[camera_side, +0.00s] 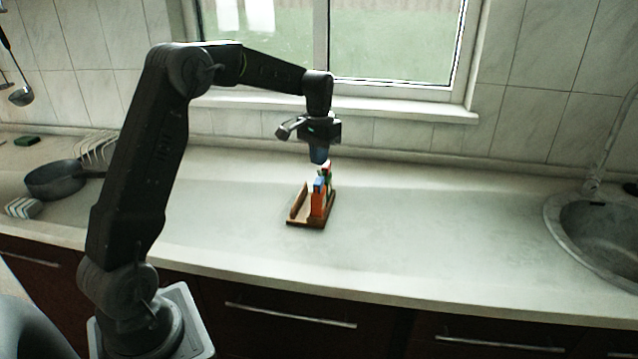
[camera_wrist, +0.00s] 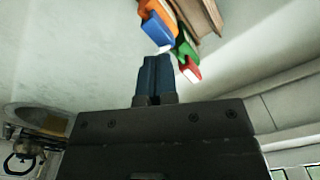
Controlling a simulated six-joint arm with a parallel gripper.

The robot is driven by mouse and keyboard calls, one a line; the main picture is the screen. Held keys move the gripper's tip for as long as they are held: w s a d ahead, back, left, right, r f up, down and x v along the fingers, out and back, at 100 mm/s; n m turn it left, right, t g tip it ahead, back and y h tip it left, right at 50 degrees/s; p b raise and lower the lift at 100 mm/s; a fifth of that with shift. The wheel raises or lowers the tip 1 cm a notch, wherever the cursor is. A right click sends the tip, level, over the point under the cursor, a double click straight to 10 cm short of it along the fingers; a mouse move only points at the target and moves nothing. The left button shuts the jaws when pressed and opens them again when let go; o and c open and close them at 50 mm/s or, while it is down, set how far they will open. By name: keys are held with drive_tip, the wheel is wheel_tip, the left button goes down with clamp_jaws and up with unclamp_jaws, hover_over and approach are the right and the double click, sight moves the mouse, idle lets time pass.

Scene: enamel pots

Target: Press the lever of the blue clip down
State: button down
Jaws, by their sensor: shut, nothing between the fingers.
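A small wooden holder (camera_side: 296,222) stands on the counter, with coloured pieces on its right side. A blue piece (camera_side: 319,183), which I take for the blue clip, sits at the top of an orange part (camera_side: 318,206). In the wrist view the blue piece (camera_wrist: 157,31) lies just beyond my fingertips, beside the orange part (camera_wrist: 153,9). I cannot make out its lever clearly.
Green (camera_wrist: 186,44) and red (camera_wrist: 191,71) parts sit close beside the blue piece. A dark pan (camera_side: 53,180) and a rack stand at the left. A sink (camera_side: 600,225) is at the right. The counter around the holder is clear.

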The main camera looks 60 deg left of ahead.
drive_tip(key=shift+f, duration=1.4)
idle(0.4)
drive_tip(key=shift+r, duration=3.55)
drive_tip(key=s+d+r+t, duration=0.2)
drive_tip(key=s+d+r, duration=0.3)
drive_tip(key=d, duration=0.3)
drive_tip(key=s+d+f+m+t, duration=0.1)
drive_tip(key=s+d, duration=0.5)
drive_tip(key=s, duration=0.4)
drive_tip(key=s+d+f+m+t, duration=0.1)
drive_tip(key=s+d+m+t, duration=0.1)
drive_tip(key=s+d, duration=0.5)
drive_tip(key=s, duration=0.4)
drive_tip(key=shift+s+f+t, duration=0.2)
drive_tip(key=shift+s+t, duration=0.1)
drive_tip(key=shift+d, duration=0.1)
